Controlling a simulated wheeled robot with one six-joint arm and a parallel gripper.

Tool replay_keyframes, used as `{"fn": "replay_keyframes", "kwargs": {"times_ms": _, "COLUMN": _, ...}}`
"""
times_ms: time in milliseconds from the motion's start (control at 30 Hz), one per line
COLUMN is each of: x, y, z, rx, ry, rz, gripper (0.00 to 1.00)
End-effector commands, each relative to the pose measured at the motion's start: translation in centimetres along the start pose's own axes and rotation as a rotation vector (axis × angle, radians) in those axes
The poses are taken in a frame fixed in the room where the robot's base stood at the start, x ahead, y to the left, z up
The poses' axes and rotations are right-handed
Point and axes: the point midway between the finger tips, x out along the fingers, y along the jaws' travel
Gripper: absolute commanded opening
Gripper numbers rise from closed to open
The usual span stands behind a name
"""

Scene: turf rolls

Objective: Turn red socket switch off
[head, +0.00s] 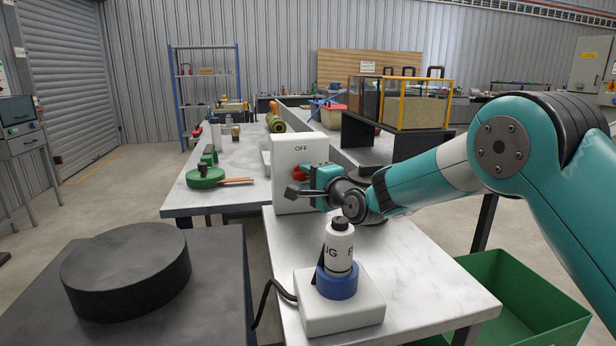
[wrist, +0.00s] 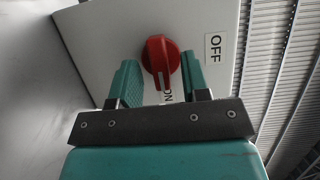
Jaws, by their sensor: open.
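The red switch (wrist: 160,62) is a rotary knob on the face of a white box (head: 297,205) that stands on the white table. In the wrist view the knob's white pointer line aims at the ON label (wrist: 168,96), and the OFF label (wrist: 215,47) sits to the right. My gripper (wrist: 158,80) is open, with one teal finger on each side of the knob and a gap on both sides. In the head view my gripper (head: 300,182) is at the box's front and partly hides the red knob (head: 299,172).
A white socket base (head: 340,312) with a blue ring and an upright plug (head: 339,245) stands on the near table, its black cable running left. A black round block (head: 127,268) is at left. A green bin (head: 525,300) is below at right.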

Motion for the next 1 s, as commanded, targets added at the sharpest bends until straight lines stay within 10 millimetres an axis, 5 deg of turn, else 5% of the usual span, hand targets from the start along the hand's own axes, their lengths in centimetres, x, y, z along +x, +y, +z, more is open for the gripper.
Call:
{"fn": "replay_keyframes", "kwargs": {"times_ms": 333, "x": 0.36, "y": 0.0, "z": 0.04, "rx": 0.001, "ry": 0.0, "rz": 0.0, "gripper": 0.4}}
{"fn": "replay_keyframes", "kwargs": {"times_ms": 500, "x": 0.35, "y": -0.01, "z": 0.04, "rx": 0.0, "ry": 0.0, "rz": 0.0, "gripper": 0.01}}
{"fn": "replay_keyframes", "kwargs": {"times_ms": 1000, "x": 0.34, "y": -0.13, "z": 0.09, "rx": -0.086, "ry": -0.002, "rz": 0.037, "gripper": 0.0}}
